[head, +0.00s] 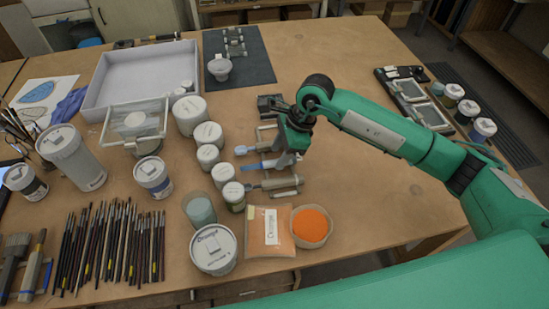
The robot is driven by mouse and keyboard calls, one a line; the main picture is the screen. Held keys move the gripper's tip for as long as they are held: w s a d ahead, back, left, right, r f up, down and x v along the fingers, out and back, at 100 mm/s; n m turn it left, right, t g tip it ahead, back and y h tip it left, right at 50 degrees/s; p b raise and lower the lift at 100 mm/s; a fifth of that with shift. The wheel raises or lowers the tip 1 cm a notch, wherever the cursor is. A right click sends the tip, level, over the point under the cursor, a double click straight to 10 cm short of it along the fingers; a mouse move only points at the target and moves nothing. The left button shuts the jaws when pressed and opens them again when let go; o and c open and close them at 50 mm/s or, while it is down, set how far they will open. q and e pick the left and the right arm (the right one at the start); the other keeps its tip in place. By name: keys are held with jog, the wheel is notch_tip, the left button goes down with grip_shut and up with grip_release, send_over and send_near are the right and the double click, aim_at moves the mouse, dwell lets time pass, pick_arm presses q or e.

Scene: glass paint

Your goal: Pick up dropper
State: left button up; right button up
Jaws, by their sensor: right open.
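Several slim tools lie side by side on the table, partly under my right gripper (284,160). One with a rounded grey end (241,150) looks like the dropper, though it is too small to be sure. Below it lies a tool with a blue part (256,166), then a thicker pale tube-like tool (272,184). My right gripper is open and points down over the right ends of these tools. Its fingers hide part of them, and I cannot tell whether they touch any. My left gripper is not in view.
White-lidded jars (207,134) stand close left of the tools. An orange bag (268,238) and a bowl of orange powder (312,226) lie in front. A large pale tray (140,72) and a dark mat (250,62) are behind. The table (365,190) is clear right of the tools.

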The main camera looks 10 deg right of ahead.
aim_at(268, 164)
jog(key=shift+x, duration=1.15)
jog(key=shift+f+b, duration=0.25)
jog(key=shift+b, duration=0.15)
jog(key=shift+c, duration=0.3)
grip_shut()
